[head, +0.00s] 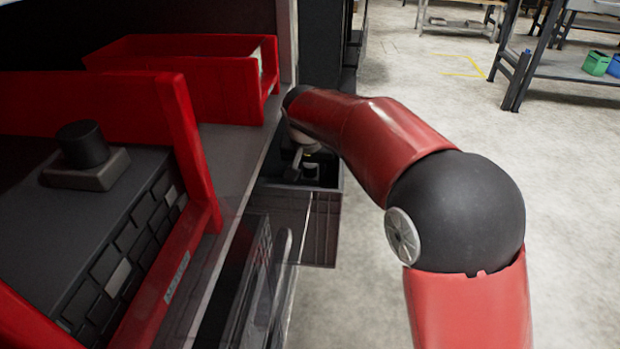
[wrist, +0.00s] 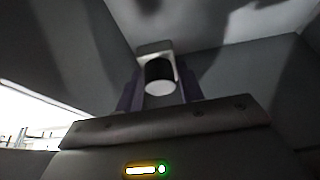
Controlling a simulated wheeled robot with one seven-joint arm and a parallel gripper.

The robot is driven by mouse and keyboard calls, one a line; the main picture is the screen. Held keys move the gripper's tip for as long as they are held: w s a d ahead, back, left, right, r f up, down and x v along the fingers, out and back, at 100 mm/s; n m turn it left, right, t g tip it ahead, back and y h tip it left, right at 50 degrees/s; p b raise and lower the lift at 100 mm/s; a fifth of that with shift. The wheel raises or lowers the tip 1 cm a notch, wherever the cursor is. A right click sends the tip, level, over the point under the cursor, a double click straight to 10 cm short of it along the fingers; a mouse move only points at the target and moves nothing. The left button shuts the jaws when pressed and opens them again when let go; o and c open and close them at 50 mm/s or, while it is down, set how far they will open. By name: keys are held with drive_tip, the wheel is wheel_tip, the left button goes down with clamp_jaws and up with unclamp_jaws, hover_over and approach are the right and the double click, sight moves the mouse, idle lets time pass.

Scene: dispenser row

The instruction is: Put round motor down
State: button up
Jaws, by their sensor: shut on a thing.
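The round motor (wrist: 159,74) shows in the wrist view as a short dark cylinder with a pale round end. My gripper (wrist: 160,88) is shut on it, with a dark finger on each side. In the head view my arm reaches down into a dark open bin (head: 338,184) beside the red shelving. My gripper (head: 306,165) is small and partly hidden there, and I cannot make out the motor. In the wrist view grey bin walls surround the motor; I cannot tell whether it touches the floor of the bin.
A red tray (head: 190,80) stands on the grey shelf left of my arm. A clear, tinted bin front (head: 318,228) lies below my gripper. The floor to the right is open.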

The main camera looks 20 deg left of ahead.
sight(310, 176)
drive_tip(key=shift+f, duration=1.65)
drive_tip(key=shift+f, duration=0.1)
drive_tip(key=shift+f+b, duration=0.55)
drive_tip(key=shift+b, duration=0.05)
drive_tip(key=o, duration=1.2)
drive_tip(key=shift+r+p, duration=0.3)
drive_tip(key=shift+r, duration=0.05)
drive_tip(key=p+v, duration=0.1)
drive_tip(key=v, duration=1.1)
drive_tip(key=shift+r, duration=0.35)
